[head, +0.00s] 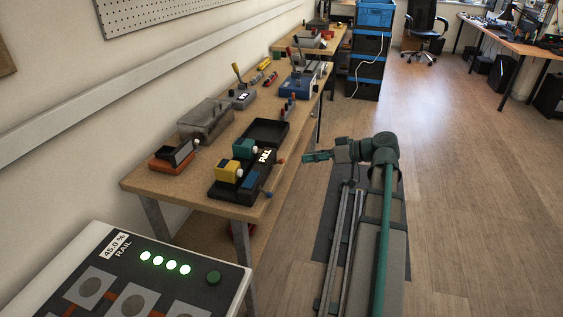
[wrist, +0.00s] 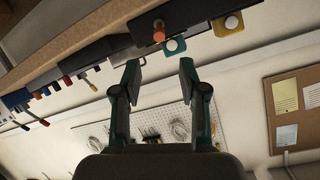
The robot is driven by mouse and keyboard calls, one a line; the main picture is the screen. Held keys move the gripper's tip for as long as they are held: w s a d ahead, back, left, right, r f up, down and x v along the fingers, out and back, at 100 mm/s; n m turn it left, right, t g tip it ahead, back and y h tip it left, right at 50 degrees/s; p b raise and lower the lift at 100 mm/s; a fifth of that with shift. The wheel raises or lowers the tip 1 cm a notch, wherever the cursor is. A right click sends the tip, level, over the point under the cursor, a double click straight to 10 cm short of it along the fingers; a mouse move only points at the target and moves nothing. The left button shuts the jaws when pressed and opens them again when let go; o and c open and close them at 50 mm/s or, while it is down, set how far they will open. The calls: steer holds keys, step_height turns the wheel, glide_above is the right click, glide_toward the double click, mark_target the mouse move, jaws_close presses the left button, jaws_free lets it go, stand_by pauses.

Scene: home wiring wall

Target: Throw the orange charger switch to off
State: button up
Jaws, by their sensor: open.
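The orange charger (head: 170,160) is a low orange-based box with a dark top, at the near left of the workbench by the wall. A small white knob (head: 197,142) shows at its right end; which way its switch is thrown is too small to tell. I cannot make the charger out in the wrist view. My gripper (head: 308,157) is in the air off the bench's right edge, apart from the charger, with other devices between them. In the wrist view my gripper (wrist: 159,72) has its two fingers spread, with nothing between them.
A black unit with yellow (head: 228,172) and teal (head: 243,148) blocks stands near the bench's front edge, with an orange knob (head: 280,160). A grey box (head: 206,118) and black tray (head: 265,132) lie behind. Several lever devices stand farther back. The floor (head: 460,200) right of my arm is clear.

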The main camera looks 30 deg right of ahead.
mark_target(283, 160)
steer(key=x, duration=1)
steer(key=shift+w+a+f, duration=0.15)
steer(key=shift+w+f, duration=0.05)
jaws_close()
